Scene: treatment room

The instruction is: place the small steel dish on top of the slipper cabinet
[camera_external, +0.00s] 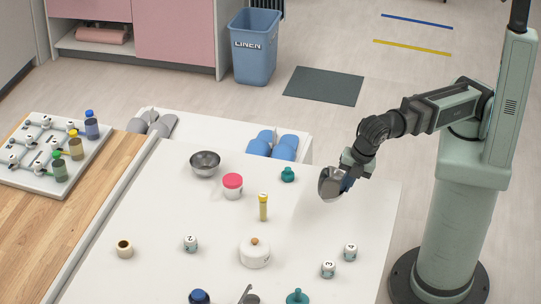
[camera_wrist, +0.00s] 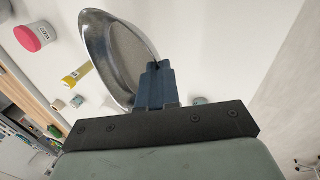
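My gripper (camera_external: 347,184) is shut on the rim of a small steel dish (camera_external: 329,183), which is tilted steeply on edge. The dish appears to hang above the far right part of the white table. In the wrist view the blue fingertips (camera_wrist: 158,82) pinch the rim of the dish (camera_wrist: 125,52). The slipper cabinet (camera_external: 220,136) is low and white, beyond the table's far edge. Its top bears a grey slipper pair (camera_external: 152,124) at left and a blue pair (camera_external: 272,145) at right, with bare room between. The table hides its lower part.
The white table (camera_external: 200,235) bears a larger steel bowl (camera_external: 205,163), a red-lidded jar (camera_external: 232,186), a teal stopper (camera_external: 288,174), a yellow-capped tube (camera_external: 263,207) and a white pot (camera_external: 255,253). A blue linen bin (camera_external: 255,47) stands on the floor behind.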

